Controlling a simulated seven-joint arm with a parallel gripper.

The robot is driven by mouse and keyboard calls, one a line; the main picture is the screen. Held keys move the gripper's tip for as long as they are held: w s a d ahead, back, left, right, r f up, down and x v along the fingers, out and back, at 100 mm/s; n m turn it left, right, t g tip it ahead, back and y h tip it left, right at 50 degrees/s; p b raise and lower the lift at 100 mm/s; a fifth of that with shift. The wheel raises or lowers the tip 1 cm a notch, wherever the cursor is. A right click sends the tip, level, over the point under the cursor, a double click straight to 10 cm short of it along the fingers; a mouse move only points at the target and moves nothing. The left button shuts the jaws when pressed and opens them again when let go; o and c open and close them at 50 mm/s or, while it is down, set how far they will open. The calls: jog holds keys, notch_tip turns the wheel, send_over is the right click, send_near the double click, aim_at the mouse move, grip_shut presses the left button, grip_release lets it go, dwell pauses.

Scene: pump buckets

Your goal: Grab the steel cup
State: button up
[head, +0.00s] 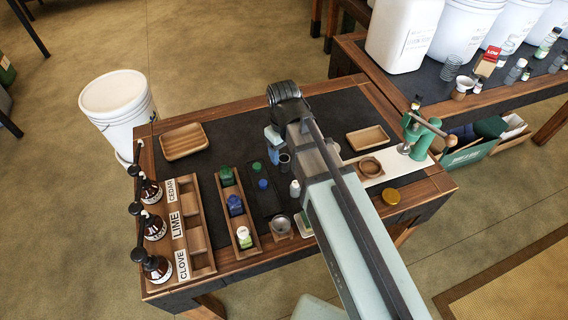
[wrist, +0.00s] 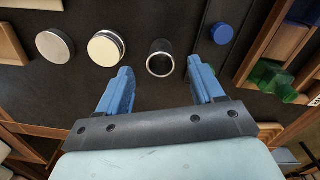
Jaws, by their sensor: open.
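A small open cup with a bright metal rim and dark inside, which looks like the steel cup (wrist: 160,58), stands upright on the dark mat. In the wrist view it is just beyond and between the two blue fingertips of my gripper (wrist: 160,68), with space on both sides. My gripper is open and empty. In the head view the cup (head: 285,162) shows just beside my blue finger (head: 273,144); my arm hides much of the gripper and the table to its right. A steel bowl (head: 281,226) sits in a wooden holder nearer the front.
A cream-topped jar (wrist: 106,48) and a silver lid (wrist: 55,45) stand left of the cup in the wrist view. A blue-capped bottle (wrist: 222,34) is to its right. A wooden rack (head: 240,210) holds green and blue jars. The mat's back is clear.

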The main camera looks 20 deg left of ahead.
aim_at(284, 159)
jog(key=shift+w+a+f, duration=0.1)
jog(key=shift+a+f, duration=0.05)
jog(key=shift+f, duration=2.35)
jog(key=shift+c, duration=0.3)
jog(key=c, duration=1.1)
